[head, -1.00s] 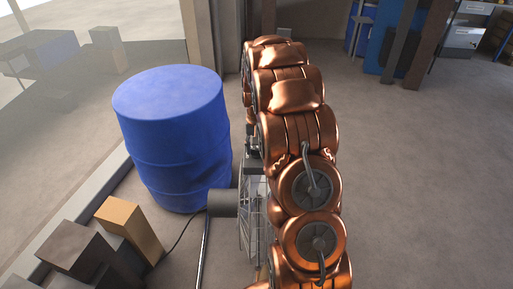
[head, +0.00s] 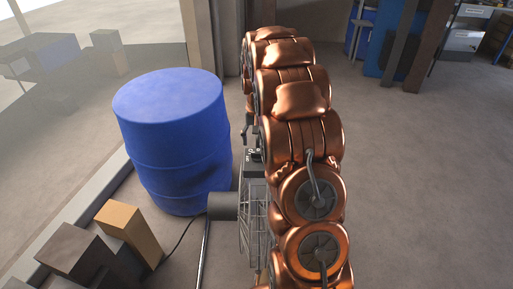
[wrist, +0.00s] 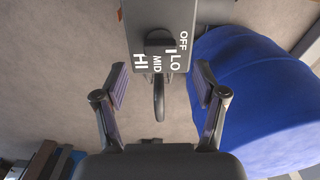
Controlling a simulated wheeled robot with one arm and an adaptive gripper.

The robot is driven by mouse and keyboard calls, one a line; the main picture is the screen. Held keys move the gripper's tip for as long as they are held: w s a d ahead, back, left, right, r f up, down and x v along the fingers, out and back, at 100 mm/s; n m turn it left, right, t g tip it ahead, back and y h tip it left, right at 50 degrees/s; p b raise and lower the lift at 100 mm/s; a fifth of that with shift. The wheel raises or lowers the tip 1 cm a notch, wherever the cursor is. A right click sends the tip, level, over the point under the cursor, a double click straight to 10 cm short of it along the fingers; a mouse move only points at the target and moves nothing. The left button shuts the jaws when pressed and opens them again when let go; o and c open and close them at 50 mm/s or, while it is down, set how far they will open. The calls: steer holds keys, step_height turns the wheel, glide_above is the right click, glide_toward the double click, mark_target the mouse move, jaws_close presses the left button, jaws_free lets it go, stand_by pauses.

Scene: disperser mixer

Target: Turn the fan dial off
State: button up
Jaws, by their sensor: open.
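The fan's dark control box (wrist: 160,15) is at the top of the wrist view, with white OFF, LO, MID and HI lettering. Its black dial (wrist: 158,40) sits among the labels; I cannot tell its setting for sure. My gripper (wrist: 161,84) is open and empty, its fingers apart below the box, one toward each side of the dial. A dark curved bar (wrist: 159,102) shows between the fingers. In the head view the control box (head: 254,157) shows beside my arm, above the wire cage (head: 254,220) and grey motor (head: 222,206). My arm hides much of the fan.
A blue drum (head: 172,140) stands close left of the fan; it also fills the right of the wrist view (wrist: 250,100). Cardboard boxes (head: 128,230) and a cable lie at lower left. The floor right of my arm is clear.

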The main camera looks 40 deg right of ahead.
mark_target(257, 152)
step_height(257, 152, up, 7)
steer(key=shift+f, duration=0.2)
steer(key=shift+w, duration=0.1)
stand_by(0.6)
steer(key=s+a+r+n+p, duration=0.2)
steer(key=s+a+r+p, duration=0.1)
steer(key=s+a+r, duration=0.55)
steer(key=s+a+r+n+p, duration=0.1)
steer(key=s+a+p, duration=0.1)
steer(key=s+a, duration=0.4)
steer(key=s+a+r+n+g+p, duration=0.1)
steer(key=s+a+r+n+p, duration=0.1)
steer(key=s+a, duration=0.4)
steer(key=s+a+r+n+p, duration=0.1)
steer(key=s+a+p, duration=0.3)
steer(key=s, duration=1)
steer(key=shift+s+a+r+n+g, duration=0.4)
steer(key=shift+a+n, duration=0.2)
steer(key=shift+a, duration=0.3)
